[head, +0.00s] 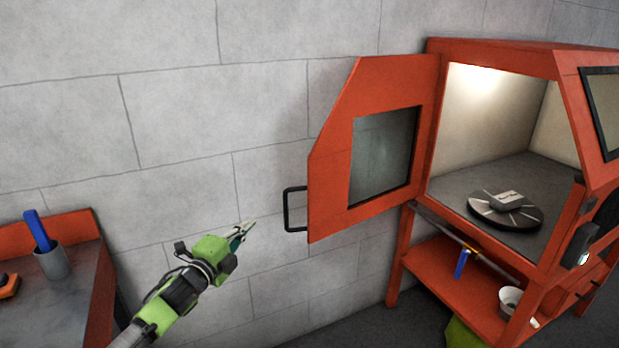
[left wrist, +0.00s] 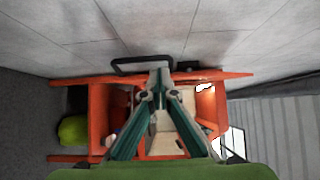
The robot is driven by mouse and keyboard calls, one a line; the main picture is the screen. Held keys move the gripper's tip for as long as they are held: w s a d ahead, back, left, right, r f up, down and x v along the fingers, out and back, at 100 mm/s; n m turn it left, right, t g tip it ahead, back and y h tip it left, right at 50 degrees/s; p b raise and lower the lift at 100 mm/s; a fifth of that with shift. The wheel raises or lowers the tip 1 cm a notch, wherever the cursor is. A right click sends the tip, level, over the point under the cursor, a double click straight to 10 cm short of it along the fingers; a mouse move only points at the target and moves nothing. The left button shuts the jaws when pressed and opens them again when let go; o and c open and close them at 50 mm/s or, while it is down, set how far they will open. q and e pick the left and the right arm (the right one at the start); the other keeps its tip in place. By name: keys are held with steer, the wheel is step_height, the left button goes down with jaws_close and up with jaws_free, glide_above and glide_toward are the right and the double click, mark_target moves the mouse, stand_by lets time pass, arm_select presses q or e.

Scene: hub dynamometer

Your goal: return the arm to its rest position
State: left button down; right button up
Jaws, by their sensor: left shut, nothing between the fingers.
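My left arm comes in from the lower left in the head view. Its left gripper (head: 250,226) is shut and empty, in front of the grey wall. The gripper is to the left of the open orange door (head: 335,135) and its black handle (head: 290,209), apart from them in the head view. In the left wrist view the shut fingertips (left wrist: 160,76) show in front of the handle (left wrist: 130,66) and the orange machine. My right gripper is in neither view.
The orange machine (head: 432,130) stands at the right, its door swung open to the left. A round disc (head: 480,208) with a grey block lies inside. A lower shelf (head: 430,262) holds a white cup (head: 509,300). At the left, a bench (head: 75,285) holds a grey cup (head: 53,264).

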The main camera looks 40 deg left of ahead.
arm_select(q)
steer(key=s+d+f+n+g+h, duration=0.1)
steer(key=s+d+f+n+g, duration=0.25)
steer(key=f, duration=1.05)
steer(key=s+d+f+n+g, duration=0.25)
steer(key=s+f, duration=0.25)
steer(key=f, duration=0.9)
steer(key=s+d+f+n+g+h, duration=0.15)
steer(key=s+d+f, duration=0.25)
steer(key=f, duration=1)
steer(key=s+d+f+n+g+h, duration=0.1)
steer(key=s+d+f+g, duration=0.1)
steer(key=s+d+f, duration=0.5)
steer(key=s+d+f+n+g+h, duration=0.1)
steer(key=s+d+f+g+h, duration=0.1)
steer(key=s+d+f, duration=0.5)
steer(key=s+d+f+n+g+h, duration=0.1)
steer(key=s+d+f+g, duration=0.3)
steer(key=d, duration=1.1)
steer(key=s+f, duration=0.3)
steer(key=s, duration=0.2)
steer(key=shift+s+d+n, duration=0.25)
steer(key=shift+d+n, duration=0.1)
steer(key=shift+d, duration=0.05)
